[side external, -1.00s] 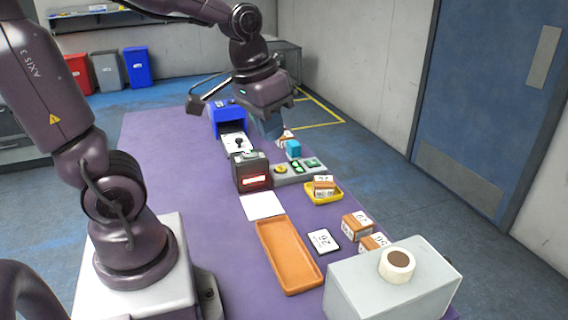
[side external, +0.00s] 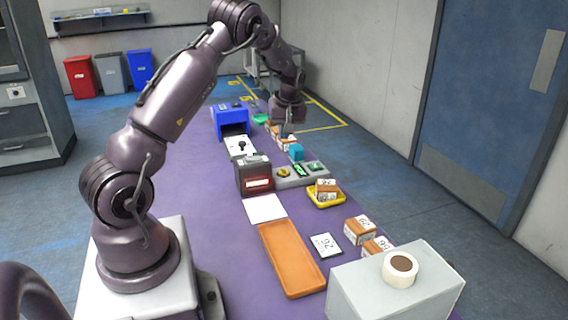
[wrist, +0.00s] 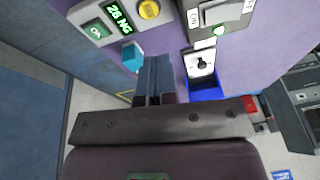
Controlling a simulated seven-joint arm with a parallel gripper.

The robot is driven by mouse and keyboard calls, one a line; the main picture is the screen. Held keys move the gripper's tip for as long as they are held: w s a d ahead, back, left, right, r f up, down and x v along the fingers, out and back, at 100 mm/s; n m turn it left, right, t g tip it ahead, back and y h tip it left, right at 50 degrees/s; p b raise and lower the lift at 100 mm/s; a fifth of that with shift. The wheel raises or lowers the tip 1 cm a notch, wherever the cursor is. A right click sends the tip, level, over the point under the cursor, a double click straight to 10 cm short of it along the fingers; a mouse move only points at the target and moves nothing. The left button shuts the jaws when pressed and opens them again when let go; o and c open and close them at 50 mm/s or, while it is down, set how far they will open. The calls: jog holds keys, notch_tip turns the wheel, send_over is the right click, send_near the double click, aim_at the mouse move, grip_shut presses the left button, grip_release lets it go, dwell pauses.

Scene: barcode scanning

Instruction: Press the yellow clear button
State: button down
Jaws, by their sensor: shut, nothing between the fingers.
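The yellow button (side external: 283,173) sits at the left end of a grey control panel (side external: 290,181). In the wrist view the yellow button (wrist: 149,9) is at the top edge, beside a green-lit display (wrist: 119,14) reading "26 NG" and a green OK button (wrist: 96,31). My gripper (side external: 286,133) is shut and empty, above the far part of the table, beyond the panel and apart from the button. The shut fingers also show in the wrist view (wrist: 155,62), well below the button in the picture.
A cyan cube (side external: 296,152) stands just beyond the panel. A dark scanner (side external: 254,176) stands left of the panel, and a blue box (side external: 229,118) stands behind. A yellow tray (side external: 327,202) holds labelled blocks; an orange tray (side external: 290,258) lies nearer. Bare purple table lies left.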

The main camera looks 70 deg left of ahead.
jog(key=shift+w+a+r+n, duration=0.3)
jog(key=shift+w+r+n, duration=0.4)
jog(key=shift+n, duration=0.1)
jog(key=shift+s+f, duration=0.1)
send_near(283, 170)
jog(key=x, duration=0.5)
jog(key=shift+s, duration=0.2)
jog(key=shift+f, duration=0.65)
